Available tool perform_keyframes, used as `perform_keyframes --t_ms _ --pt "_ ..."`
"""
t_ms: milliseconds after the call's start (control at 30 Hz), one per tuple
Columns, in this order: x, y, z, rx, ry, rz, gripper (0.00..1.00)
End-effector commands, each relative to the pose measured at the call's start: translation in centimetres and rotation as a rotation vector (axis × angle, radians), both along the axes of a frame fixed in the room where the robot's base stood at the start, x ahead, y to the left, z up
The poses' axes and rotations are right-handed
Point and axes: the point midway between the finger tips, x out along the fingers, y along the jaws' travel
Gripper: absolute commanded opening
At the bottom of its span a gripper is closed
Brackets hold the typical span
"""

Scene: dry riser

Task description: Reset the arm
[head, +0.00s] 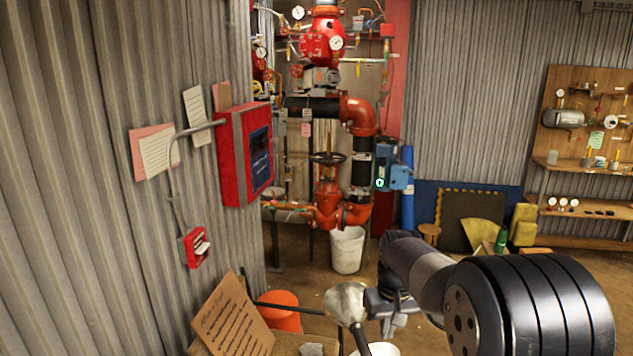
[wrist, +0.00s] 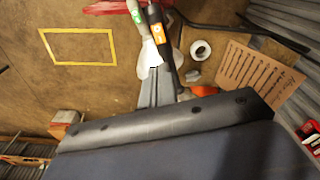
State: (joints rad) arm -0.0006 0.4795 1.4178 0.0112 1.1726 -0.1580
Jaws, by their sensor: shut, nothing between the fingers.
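My gripper (head: 385,308) is low in the middle of the head view, at the end of my arm, which reaches in from the right. Its fingers are partly hidden there behind my arm and pale clutter. In the wrist view my gripper (wrist: 160,82) shows as narrow grey fingers in the upper middle, close together. The gripper is shut, with nothing held between the fingers. Handles with green and orange marks (wrist: 156,32) show just beyond the fingertips. I cannot tell whether the fingers touch them.
A white bucket (head: 347,250) stands below the red valve (head: 327,195). A red cabinet (head: 243,155) is on the left wall. A yellow outline (wrist: 78,31) marks a clear brown surface.

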Motion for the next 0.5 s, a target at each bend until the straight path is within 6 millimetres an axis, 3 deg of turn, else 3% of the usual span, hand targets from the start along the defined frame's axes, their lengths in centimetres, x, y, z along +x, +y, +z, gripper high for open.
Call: perform_keyframes --t_ms 233,500 --pt "0.4 0.2 0.3 -0.01 0.044 -0.001 0.0" --pt "0.5 0.2 -2.5 -0.008 0.042 -0.002 0.0"
